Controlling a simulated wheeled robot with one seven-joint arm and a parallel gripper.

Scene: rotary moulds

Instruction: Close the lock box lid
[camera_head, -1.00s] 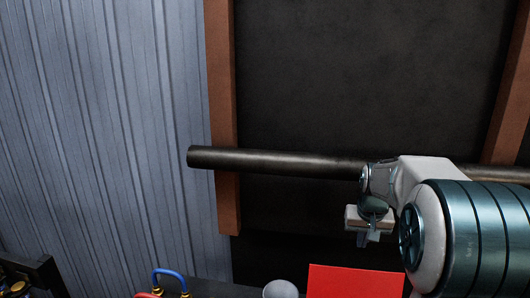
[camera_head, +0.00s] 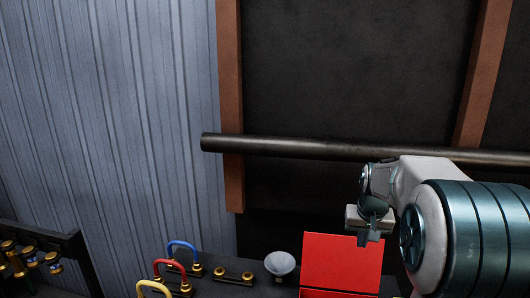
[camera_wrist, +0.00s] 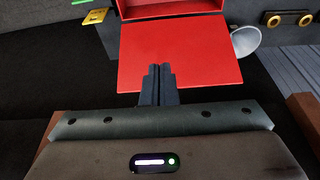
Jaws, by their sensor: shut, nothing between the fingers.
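The lock box is red. In the head view its lid (camera_head: 341,262) stands raised at the bottom, and a strip of the box body (camera_head: 330,294) shows below it, cut off by the frame edge. In the wrist view the flat lid (camera_wrist: 185,55) fills the upper middle, with part of the box's open inside (camera_wrist: 170,8) beyond it. My gripper (camera_head: 369,238) is right of and just above the lid in the head view. In the wrist view my gripper's fingers (camera_wrist: 157,72) are together and empty, over the lid's near edge; I cannot tell whether they touch it.
A grey bowl-shaped piece (camera_head: 280,264) stands left of the lid. Blue (camera_head: 183,246), red (camera_head: 170,266) and yellow (camera_head: 154,287) handles are further left. A dark rack with gold-and-blue pieces (camera_head: 30,256) is at far left. A dark horizontal pipe (camera_head: 300,148) runs along the wall behind.

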